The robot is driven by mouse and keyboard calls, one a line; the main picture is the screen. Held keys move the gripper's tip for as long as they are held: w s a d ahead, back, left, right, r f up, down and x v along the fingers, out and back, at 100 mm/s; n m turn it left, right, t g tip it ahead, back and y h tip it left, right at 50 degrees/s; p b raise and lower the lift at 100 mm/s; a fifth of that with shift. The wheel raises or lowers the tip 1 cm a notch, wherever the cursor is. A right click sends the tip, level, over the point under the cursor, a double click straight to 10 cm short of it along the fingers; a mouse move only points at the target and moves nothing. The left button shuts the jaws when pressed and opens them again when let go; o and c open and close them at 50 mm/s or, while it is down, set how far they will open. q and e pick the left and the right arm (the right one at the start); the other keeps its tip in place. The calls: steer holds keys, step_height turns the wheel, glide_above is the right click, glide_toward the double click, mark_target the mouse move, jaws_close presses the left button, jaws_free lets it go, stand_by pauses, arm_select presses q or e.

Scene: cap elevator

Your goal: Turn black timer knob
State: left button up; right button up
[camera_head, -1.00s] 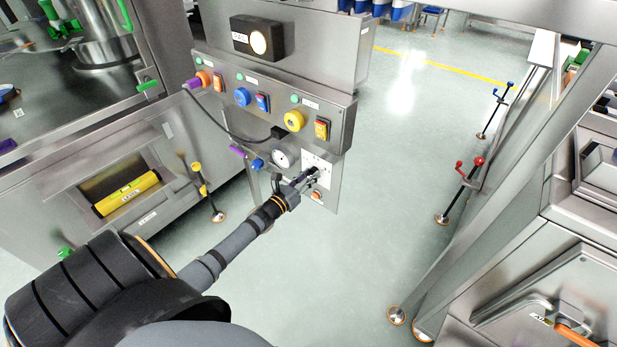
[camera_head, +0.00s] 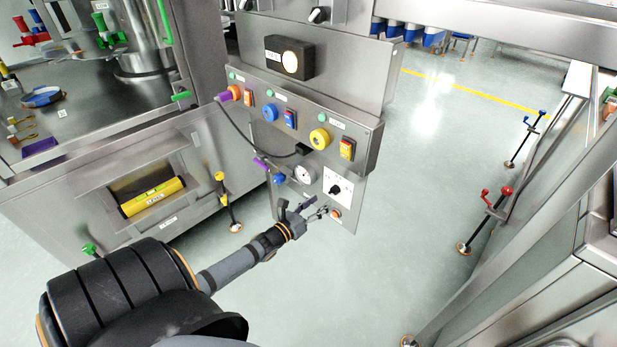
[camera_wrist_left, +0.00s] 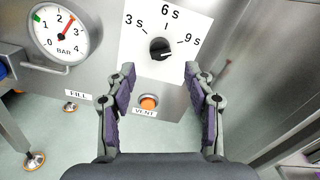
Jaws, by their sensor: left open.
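The black timer knob (camera_head: 336,189) sits on a white dial plate on the steel panel. In the left wrist view the knob (camera_wrist_left: 159,48) is round, with 3 s, 6 s and 9 s marks around it. A white line on it points right, slightly downward. My left gripper (camera_head: 313,207) is open and empty, just in front of and below the knob, apart from it. In the wrist view its purple-padded fingers (camera_wrist_left: 160,78) stand wide apart, below the knob. My right gripper is not in view.
An orange VENT button (camera_wrist_left: 148,102) is below the dial, and a BAR pressure gauge (camera_wrist_left: 61,31) is to its left. Above it are a yellow knob (camera_head: 320,138) and an orange switch (camera_head: 347,149). Open floor lies right of the panel.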

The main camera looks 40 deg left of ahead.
arm_select(q)
steer(key=s, duration=0.6)
steer(key=shift+s+a, duration=0.2)
